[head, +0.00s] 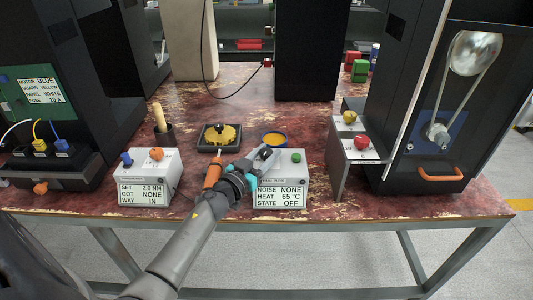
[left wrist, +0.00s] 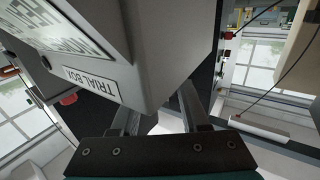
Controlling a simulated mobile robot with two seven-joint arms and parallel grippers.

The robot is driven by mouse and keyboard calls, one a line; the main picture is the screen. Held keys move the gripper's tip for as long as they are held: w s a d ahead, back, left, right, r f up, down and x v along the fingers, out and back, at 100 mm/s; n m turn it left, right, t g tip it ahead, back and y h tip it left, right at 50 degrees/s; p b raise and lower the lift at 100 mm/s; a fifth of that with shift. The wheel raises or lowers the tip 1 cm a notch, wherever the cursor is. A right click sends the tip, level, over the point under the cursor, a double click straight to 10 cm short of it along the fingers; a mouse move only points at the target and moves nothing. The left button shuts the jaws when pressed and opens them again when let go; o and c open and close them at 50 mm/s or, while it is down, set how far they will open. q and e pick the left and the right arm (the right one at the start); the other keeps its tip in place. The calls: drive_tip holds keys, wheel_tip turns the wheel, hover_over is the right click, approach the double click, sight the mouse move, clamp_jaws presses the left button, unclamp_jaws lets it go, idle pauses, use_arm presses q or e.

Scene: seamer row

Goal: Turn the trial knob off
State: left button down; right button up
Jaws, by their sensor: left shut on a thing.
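The trial box (head: 280,192) is a white box on the front of the table. Its display reads NOISE NONE, HEAT 65 °C, STATE OFF. A dark knob (head: 266,153) is on its top, and a green button (head: 296,157) is to the right of it. My left gripper (head: 262,160) is at the knob, shut on it; the fingers partly hide the knob. In the left wrist view the box (left wrist: 150,50) fills the upper left with its TRIAL BOX label upside down, and the knob cannot be made out. My right gripper is not in view.
A white box (head: 150,175) with blue and orange knobs stands to the left, with an orange-handled tool (head: 212,174) between the boxes. A grey stand (head: 342,165) with a red button is to the right.

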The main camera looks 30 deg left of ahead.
use_arm(q)
drive_tip(key=shift+y, duration=0.3)
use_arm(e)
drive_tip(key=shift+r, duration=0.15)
use_arm(q)
drive_tip(key=shift+r+n+y+p, duration=0.1)
drive_tip(key=shift+n+y+p, duration=0.25)
drive_tip(key=shift+n, duration=0.15)
drive_tip(key=shift+d+n+y, duration=0.1)
drive_tip(key=shift+n+y, duration=0.2)
drive_tip(key=shift+y, duration=0.25)
drive_tip(key=shift+n+y, duration=0.4)
drive_tip(key=shift+y, duration=0.3)
drive_tip(key=shift+n+y, duration=0.3)
drive_tip(key=shift+y, duration=0.1)
drive_tip(key=shift+n+g+y+b, duration=0.4)
drive_tip(key=shift+n+y+b, duration=0.1)
drive_tip(key=shift+y+b, duration=0.25)
drive_tip(key=shift+n+y, duration=0.3)
drive_tip(key=shift+y, duration=0.15)
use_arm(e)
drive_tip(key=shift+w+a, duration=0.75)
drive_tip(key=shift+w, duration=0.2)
